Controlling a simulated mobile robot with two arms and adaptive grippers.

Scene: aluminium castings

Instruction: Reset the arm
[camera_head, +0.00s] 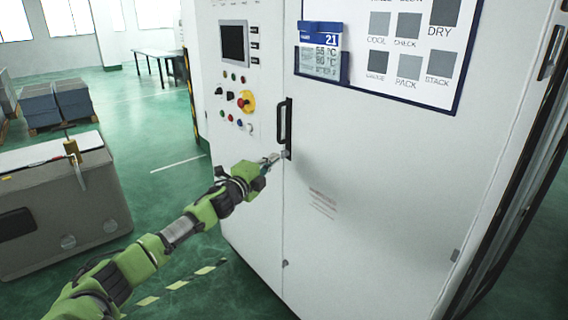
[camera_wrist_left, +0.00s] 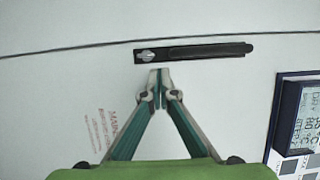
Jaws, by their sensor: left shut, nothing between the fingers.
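My left arm (camera_head: 160,245) is green and reaches from the lower left toward the white cabinet (camera_head: 370,200). My left gripper (camera_head: 275,158) is shut and empty, its tips near the lower end of the black door handle (camera_head: 284,122). In the left wrist view the gripper's fingertips (camera_wrist_left: 158,72) meet just short of the handle (camera_wrist_left: 195,52), beside its end with a silver lock. Whether the tips touch the door cannot be told. The cabinet door looks closed. My right gripper is not in view.
A control panel with a screen (camera_head: 233,43) and a red-and-yellow switch (camera_head: 246,101) is left of the handle. A blue-framed display (camera_head: 320,50) hangs on the door. Green floor lies between bench and cabinet.

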